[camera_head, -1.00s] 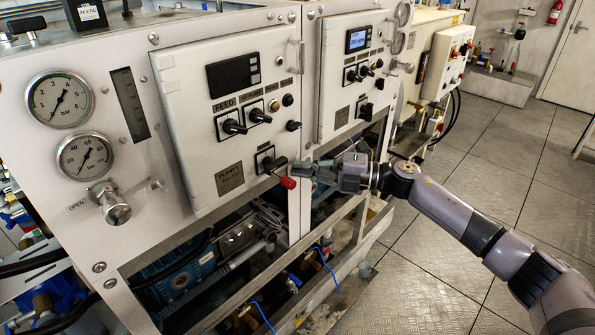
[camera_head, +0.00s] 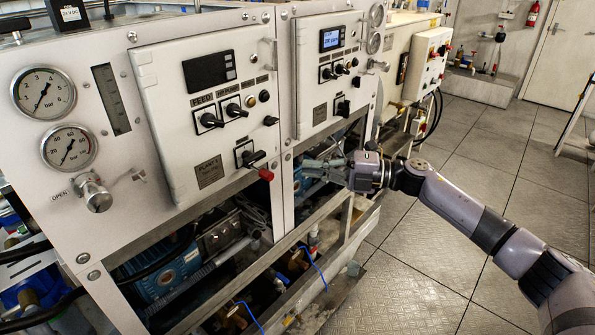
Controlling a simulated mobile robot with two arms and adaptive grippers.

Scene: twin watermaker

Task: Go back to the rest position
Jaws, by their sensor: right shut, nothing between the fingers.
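My right arm comes in from the lower right. Its gripper (camera_head: 312,166) is shut and empty, in front of the gap below the two control panels. It stands apart from the red-tipped switch handle (camera_head: 265,174) on the left control panel (camera_head: 212,105), a short way to the handle's right. The right control panel (camera_head: 331,75) with its small lit display is above the gripper. My left gripper is not in view.
Two round gauges (camera_head: 44,92) and a metal valve knob (camera_head: 95,195) are on the left of the cabinet. A metal frame rail (camera_head: 255,262) runs below the gripper. The tiled floor (camera_head: 420,285) is clear on the right. A white control box (camera_head: 428,57) stands further back.

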